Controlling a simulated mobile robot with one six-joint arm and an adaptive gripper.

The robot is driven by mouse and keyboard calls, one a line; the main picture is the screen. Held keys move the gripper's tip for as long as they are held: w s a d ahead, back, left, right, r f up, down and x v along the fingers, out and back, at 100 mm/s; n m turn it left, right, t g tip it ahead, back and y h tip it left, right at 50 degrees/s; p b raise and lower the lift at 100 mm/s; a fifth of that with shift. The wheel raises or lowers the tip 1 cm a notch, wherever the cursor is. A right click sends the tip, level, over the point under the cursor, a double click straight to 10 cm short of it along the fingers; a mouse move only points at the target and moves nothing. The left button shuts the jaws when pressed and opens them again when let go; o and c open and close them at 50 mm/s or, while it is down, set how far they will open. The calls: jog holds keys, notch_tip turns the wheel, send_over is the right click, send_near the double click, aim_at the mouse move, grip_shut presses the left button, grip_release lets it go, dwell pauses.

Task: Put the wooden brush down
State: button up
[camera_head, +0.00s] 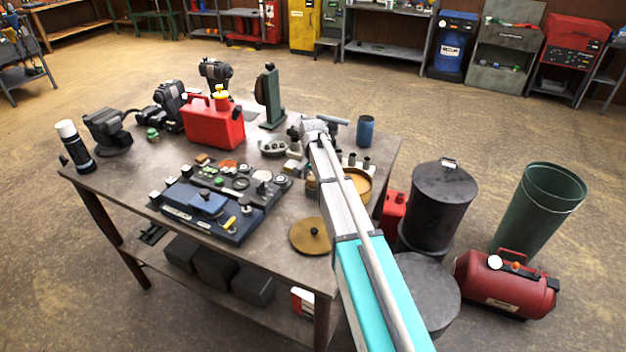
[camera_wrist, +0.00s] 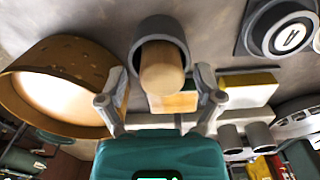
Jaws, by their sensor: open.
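The wooden brush (camera_wrist: 161,72) shows in the wrist view as a round tan wooden handle, end towards the camera, with a grey round part around and behind it. My gripper (camera_wrist: 160,88) is open, with one finger on each side of the handle. Gaps show between the fingers and the handle. The brush appears to stand on the workbench (camera_wrist: 215,25). In the head view my arm hides the gripper. A small brown piece (camera_head: 311,184) beside the arm may be the brush, but I cannot tell surely.
A round wooden-rimmed container (camera_wrist: 75,58) is close to the left finger; it also shows in the head view (camera_head: 362,183). A yellow and white box (camera_wrist: 245,92) lies close on the right. A blue tool tray (camera_head: 205,210), a brass disc (camera_head: 309,236) and a red can (camera_head: 213,125) crowd the workbench.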

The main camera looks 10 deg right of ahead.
aim_at(313, 177)
jog(key=shift+r, duration=0.2)
notch_tip(313, 177, up, 12)
jog(key=p, duration=1.2)
jog(key=shift+f, duration=0.2)
dwell(0.6)
jog(key=s+n, duration=0.8)
jog(key=s, duration=2.1)
notch_tip(313, 177, down, 7)
jog(key=b, duration=0.7)
jog(key=shift+f, duration=0.2)
